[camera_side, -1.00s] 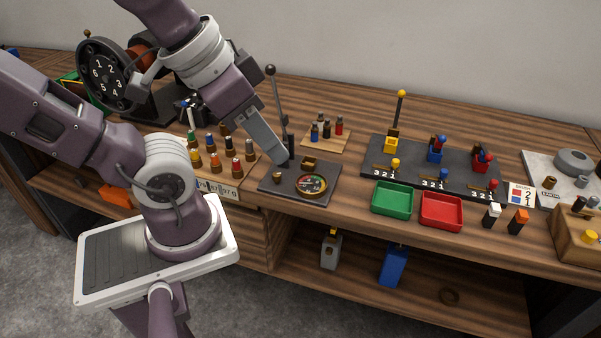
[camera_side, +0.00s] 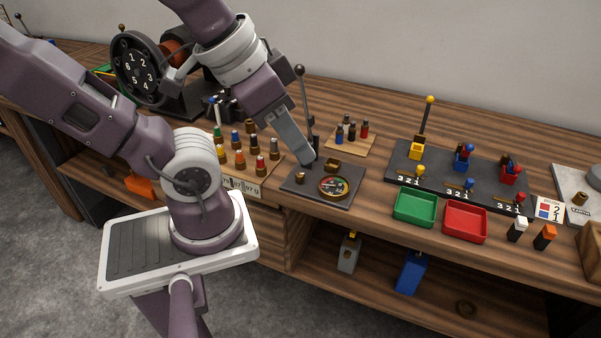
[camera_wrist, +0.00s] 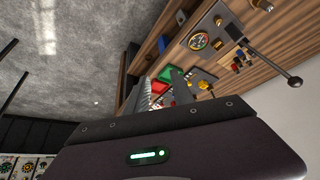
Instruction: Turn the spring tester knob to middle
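The spring tester appears to be the dark plate (camera_side: 320,197) near the bench's front edge. It bears a round dial gauge (camera_side: 333,187), a small brass knob (camera_side: 300,177), a brass block (camera_side: 333,164) and a tall lever with a black ball (camera_side: 299,70). My gripper (camera_side: 308,160) points down over the plate's back left part, close to the lever's foot and behind the brass knob. In the wrist view its fingers (camera_wrist: 162,85) stand apart with nothing seen between them. The gauge (camera_wrist: 199,41) and the lever's ball (camera_wrist: 294,81) also show there. The knob's setting is too small to read.
A rack of coloured-top pegs (camera_side: 240,160) stands left of the plate. A small board of pegs (camera_side: 350,145) is behind it. A green tray (camera_side: 415,208) and a red tray (camera_side: 465,221) lie to the right. A dark switch panel (camera_side: 460,185) is behind the trays.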

